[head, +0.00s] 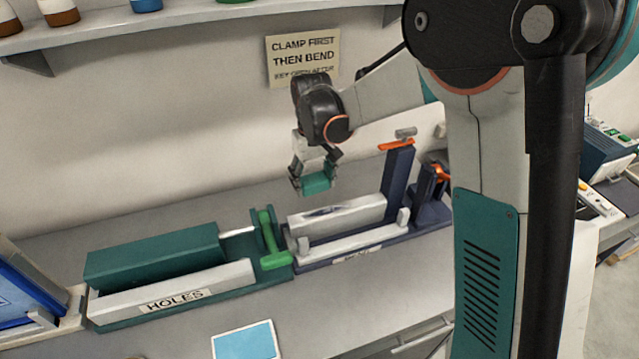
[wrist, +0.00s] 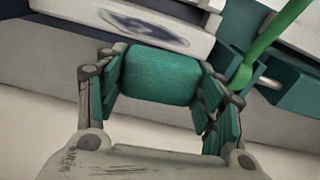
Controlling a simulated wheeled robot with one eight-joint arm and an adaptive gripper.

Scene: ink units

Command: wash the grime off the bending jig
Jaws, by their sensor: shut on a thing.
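My gripper (head: 316,175) is shut on a teal sponge-like block (wrist: 160,75); its sides touch the finger pads. In the head view it hangs above and behind the bending jig, apart from it. The jig (head: 350,235) is a long pale grey block on a navy base, with navy uprights and orange parts at its right end. A dark smudge of grime (head: 322,211) marks the grey block's top. The smudge (wrist: 145,27) also shows in the wrist view, beyond the sponge. The sponge's underside is hidden.
A teal fixture labelled HOLES (head: 150,255) stands left of the jig, with a green lever (head: 268,232) between them. A blue card (head: 245,341) lies at the bench front. A sign (head: 303,58) hangs on the wall. The bench behind the jig is clear.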

